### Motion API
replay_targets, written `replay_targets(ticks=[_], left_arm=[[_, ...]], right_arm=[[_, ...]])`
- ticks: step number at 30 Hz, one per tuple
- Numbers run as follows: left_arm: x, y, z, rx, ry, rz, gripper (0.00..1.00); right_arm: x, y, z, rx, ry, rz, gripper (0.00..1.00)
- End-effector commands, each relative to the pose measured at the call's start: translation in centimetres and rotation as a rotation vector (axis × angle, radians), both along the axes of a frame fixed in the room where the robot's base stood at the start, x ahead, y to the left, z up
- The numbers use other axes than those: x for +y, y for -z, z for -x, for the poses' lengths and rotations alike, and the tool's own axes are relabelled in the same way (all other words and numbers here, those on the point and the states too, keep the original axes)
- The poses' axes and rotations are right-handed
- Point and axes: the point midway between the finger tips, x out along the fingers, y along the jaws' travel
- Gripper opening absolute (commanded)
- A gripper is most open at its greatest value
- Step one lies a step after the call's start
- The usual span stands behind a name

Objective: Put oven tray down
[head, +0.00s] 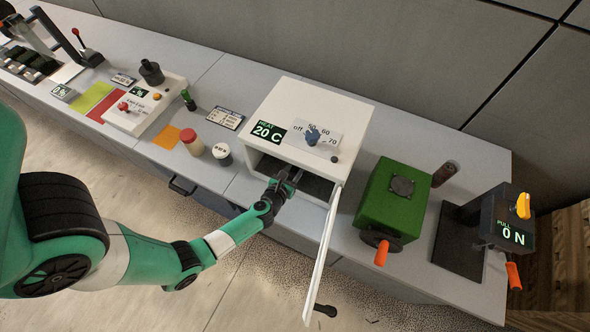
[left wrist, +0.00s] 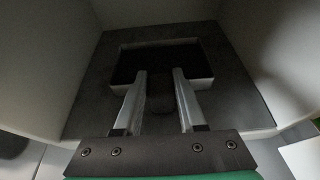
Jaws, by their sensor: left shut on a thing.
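The oven is a white box (head: 318,108) with a 20 C display and a blue knob, and its door (head: 325,245) stands open. My left gripper (head: 288,178) reaches in through the open front. In the left wrist view, the oven tray (left wrist: 201,84) is a shallow dark tray with a pale front edge, over the grey oven floor (left wrist: 88,92). My left gripper (left wrist: 160,76) is shut on its dark handle, which shows between the fingers. I cannot tell whether the tray touches the floor. The head view mostly hides the tray. My right gripper is not in view.
A green box (head: 392,198) with an orange handle stands right of the oven, near the open door. A red-capped jar (head: 192,142) and a white jar (head: 222,154) stand to the left. The oven walls are close on both sides of the gripper.

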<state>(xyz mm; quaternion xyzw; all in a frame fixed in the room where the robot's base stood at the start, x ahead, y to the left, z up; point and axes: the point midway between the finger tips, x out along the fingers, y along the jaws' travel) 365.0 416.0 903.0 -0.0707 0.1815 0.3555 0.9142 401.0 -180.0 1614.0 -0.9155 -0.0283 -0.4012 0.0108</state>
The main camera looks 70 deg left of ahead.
Motion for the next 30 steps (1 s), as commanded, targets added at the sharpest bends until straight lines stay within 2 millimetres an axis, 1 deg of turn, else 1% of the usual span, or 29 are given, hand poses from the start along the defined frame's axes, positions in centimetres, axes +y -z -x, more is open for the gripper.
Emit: replay_targets(ticks=[1, 2, 3, 6, 13, 17, 20, 24, 30], left_arm=[[0.0, 0.3, 0.0, 0.0, 0.0, 0.0, 0.0], [0.0, 0.2, 0.0, 0.001, 0.0, -0.001, 0.45], [0.0, 0.1, 0.0, 0.0, 0.0, 0.0, 0.52], [0.0, 0.1, 0.0, 0.0, 0.0, 0.0, 0.69], [0.0, 0.1, 0.0, 0.0, 0.0, 0.0, 0.69], [-0.2, -0.3, 0.2, 0.001, 0.001, 0.0, 0.69], [-1.1, -0.9, 1.2, 0.002, 0.002, 0.0, 0.69], [-3.2, -2.2, 3.4, 0.003, 0.005, 0.0, 0.69], [-6.2, -3.9, 6.6, 0.002, 0.007, -0.001, 0.69]], right_arm=[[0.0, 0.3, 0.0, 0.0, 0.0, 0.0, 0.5], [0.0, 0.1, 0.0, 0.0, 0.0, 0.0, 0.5], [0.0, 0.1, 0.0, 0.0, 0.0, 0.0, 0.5], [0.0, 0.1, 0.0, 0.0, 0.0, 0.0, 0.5], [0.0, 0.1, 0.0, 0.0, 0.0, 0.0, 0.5], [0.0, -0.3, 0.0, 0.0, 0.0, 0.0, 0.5], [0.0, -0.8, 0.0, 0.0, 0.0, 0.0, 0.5], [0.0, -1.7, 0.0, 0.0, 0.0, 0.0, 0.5], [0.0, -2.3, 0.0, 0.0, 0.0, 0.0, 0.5]])
